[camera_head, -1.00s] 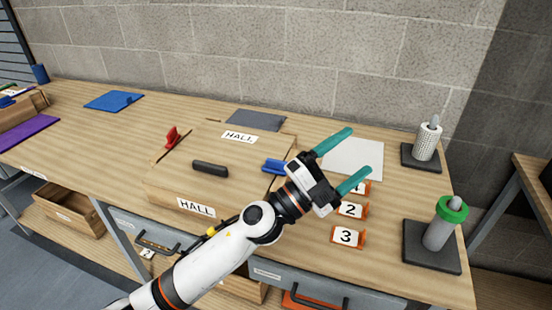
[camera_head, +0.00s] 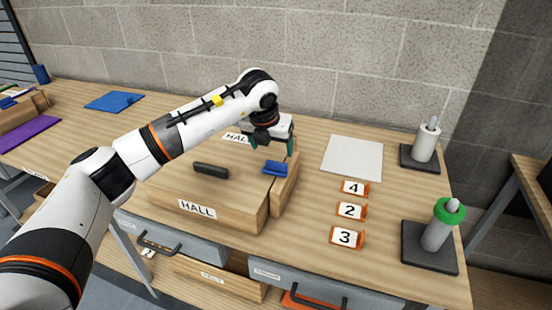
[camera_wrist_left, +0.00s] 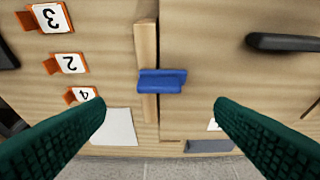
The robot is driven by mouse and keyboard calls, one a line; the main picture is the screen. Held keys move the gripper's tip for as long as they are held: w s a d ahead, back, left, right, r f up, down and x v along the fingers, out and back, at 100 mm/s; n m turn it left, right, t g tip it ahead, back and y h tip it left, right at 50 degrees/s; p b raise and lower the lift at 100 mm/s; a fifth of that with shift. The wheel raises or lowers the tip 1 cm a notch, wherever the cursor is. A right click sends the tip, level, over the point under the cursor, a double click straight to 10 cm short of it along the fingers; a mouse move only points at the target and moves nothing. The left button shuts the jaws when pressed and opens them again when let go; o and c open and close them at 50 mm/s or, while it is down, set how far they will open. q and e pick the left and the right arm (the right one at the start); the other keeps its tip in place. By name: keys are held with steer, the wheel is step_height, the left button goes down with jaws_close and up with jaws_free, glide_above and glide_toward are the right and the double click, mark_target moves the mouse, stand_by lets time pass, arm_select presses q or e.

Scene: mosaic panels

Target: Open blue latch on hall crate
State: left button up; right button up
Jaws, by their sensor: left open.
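The hall crate (camera_head: 240,218) is a wooden box with a lid, a black handle (camera_head: 210,171) and HALL labels, standing on the workbench. Its blue latch (camera_head: 275,168) sits at the right edge of the lid, and in the left wrist view the blue latch (camera_wrist_left: 162,84) lies across the edge between lid and side strip. My left gripper (camera_head: 272,148) is open and empty, pointing down above the crate just behind the blue latch. In the left wrist view its teal fingers (camera_wrist_left: 160,105) are spread on either side of the latch, apart from it. My right gripper is out of view.
Number tags 4 (camera_head: 354,188), 2 (camera_head: 350,211) and 3 (camera_head: 346,237) stand right of the crate. A pale sheet (camera_head: 352,158) lies behind them. A green-ringed post (camera_head: 438,232) and a white post (camera_head: 426,144) stand at right. A block wall runs behind.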

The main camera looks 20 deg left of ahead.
mark_target(276, 163)
arm_select(q)
steer(key=p+x, duration=0.2)
steer(key=x, duration=0.5)
steer(key=shift+w+d+f, duration=0.1)
steer(key=shift+f, duration=0.05)
steer(key=shift+w+f, duration=0.25)
steer(key=shift+f, duration=0.3)
